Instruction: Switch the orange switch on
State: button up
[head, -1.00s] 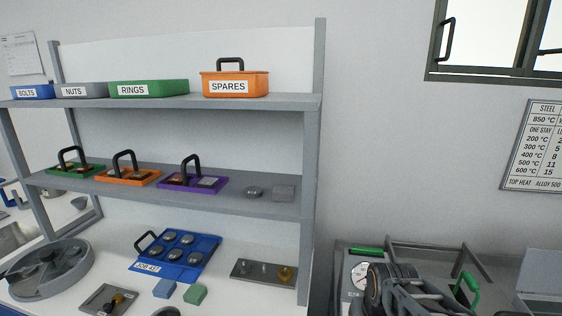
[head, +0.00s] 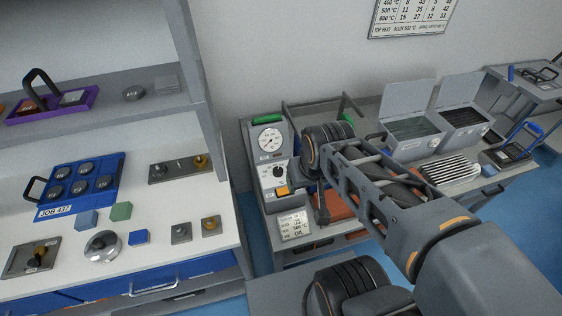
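A small orange switch (head: 282,190) sits low on the front of a grey tester panel (head: 262,178), under a black knob (head: 278,171) and a round white dial gauge (head: 268,140). It is too small to tell which way it is set. My arm reaches in from the lower right, and its dark wrist end is just right of the panel, apart from the switch in the picture. My gripper's fingers cannot be made out; the arm's own links and dark parts hide them.
A card with figures (head: 294,226) is below the switch. Open grey bins (head: 412,128) stand right of the arm. A shelf unit (head: 195,85) rises at left. On the white bench (head: 190,258) are a blue tray (head: 105,196) and small blocks. Blue floor shows between the bench and the tester.

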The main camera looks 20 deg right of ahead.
aim_at(282, 191)
jog(key=k, duration=1.35)
jog(key=u, duration=0.75)
jog(key=i, duration=1.3)
jog(key=z, duration=0.5)
